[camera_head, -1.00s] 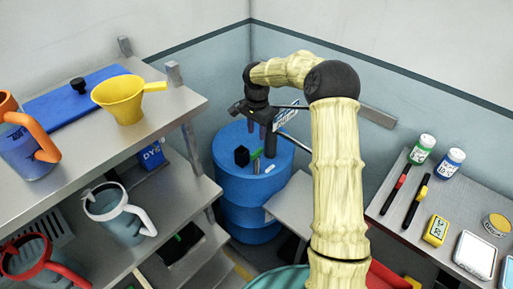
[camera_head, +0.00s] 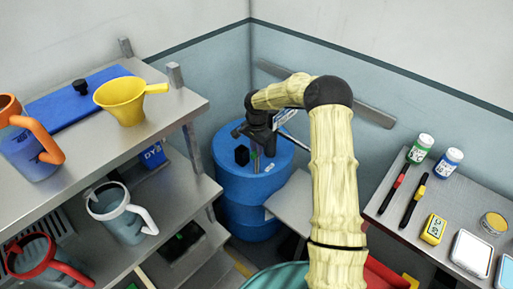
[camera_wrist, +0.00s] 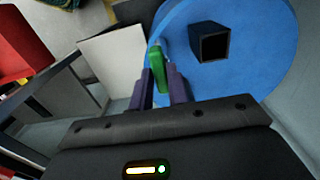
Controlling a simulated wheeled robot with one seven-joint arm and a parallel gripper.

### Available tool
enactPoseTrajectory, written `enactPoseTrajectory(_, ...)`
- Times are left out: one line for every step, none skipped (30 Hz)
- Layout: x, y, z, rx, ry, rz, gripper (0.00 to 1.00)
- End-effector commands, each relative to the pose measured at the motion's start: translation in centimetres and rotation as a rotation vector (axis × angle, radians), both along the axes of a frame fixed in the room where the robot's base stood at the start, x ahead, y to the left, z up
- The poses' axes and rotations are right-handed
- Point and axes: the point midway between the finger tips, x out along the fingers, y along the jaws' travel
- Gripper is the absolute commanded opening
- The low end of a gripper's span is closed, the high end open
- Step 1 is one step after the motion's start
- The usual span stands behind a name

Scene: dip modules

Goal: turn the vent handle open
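A blue drum (camera_head: 232,185) stands in the corner; its round top also shows in the wrist view (camera_wrist: 262,65). The green vent handle (camera_wrist: 160,70) sits on the drum top near its edge, beside a hollow black square fitting (camera_wrist: 212,42). My gripper (camera_wrist: 161,82) is over the drum with its two purple fingers on either side of the green handle. The fingers look apart, with a narrow space around the handle; firm contact is not visible. In the head view my gripper (camera_head: 262,148) is low over the drum top and partly hides the handle.
A metal shelf (camera_head: 160,125) at left holds a yellow funnel (camera_head: 122,100) and jugs. A bench (camera_head: 390,228) at right holds bottles, pens and small boxes. Walls close in behind the drum. A grey plate (camera_head: 290,205) lies beside the drum.

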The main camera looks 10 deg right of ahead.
Motion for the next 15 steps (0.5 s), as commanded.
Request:
enactPoseTrajectory(0.01, -0.01, 0.02, 0.000, 0.000, 0.000, 0.07)
enactPoseTrajectory(0.01, -0.01, 0.02, 0.000, 0.000, 0.000, 0.01)
enactPoseTrajectory(0.01, -0.01, 0.02, 0.000, 0.000, 0.000, 0.00)
enactPoseTrajectory(0.01, -0.01, 0.03, 0.000, 0.000, 0.000, 0.00)
enactPoseTrajectory(0.01, -0.01, 0.03, 0.000, 0.000, 0.000, 0.00)
enactPoseTrajectory(0.01, -0.01, 0.03, 0.000, 0.000, 0.000, 0.00)
enactPoseTrajectory(0.01, -0.01, 0.04, 0.000, 0.000, 0.001, 0.00)
enactPoseTrajectory(0.01, -0.01, 0.04, 0.000, 0.000, 0.002, 0.00)
enactPoseTrajectory(0.01, -0.01, 0.05, 0.000, 0.000, 0.004, 0.00)
enactPoseTrajectory(0.01, -0.01, 0.05, 0.000, 0.000, 0.007, 0.00)
enactPoseTrajectory(0.01, -0.01, 0.06, 0.000, 0.000, 0.011, 0.00)
enactPoseTrajectory(0.01, 0.01, 0.06, 0.000, 0.000, 0.017, 0.00)
enactPoseTrajectory(0.01, 0.00, 0.07, 0.000, 0.000, 0.022, 0.00)
enactPoseTrajectory(0.01, 0.00, 0.07, 0.000, 0.000, 0.028, 0.00)
enactPoseTrajectory(0.02, -0.02, 0.08, 0.000, 0.000, 0.040, 0.00)
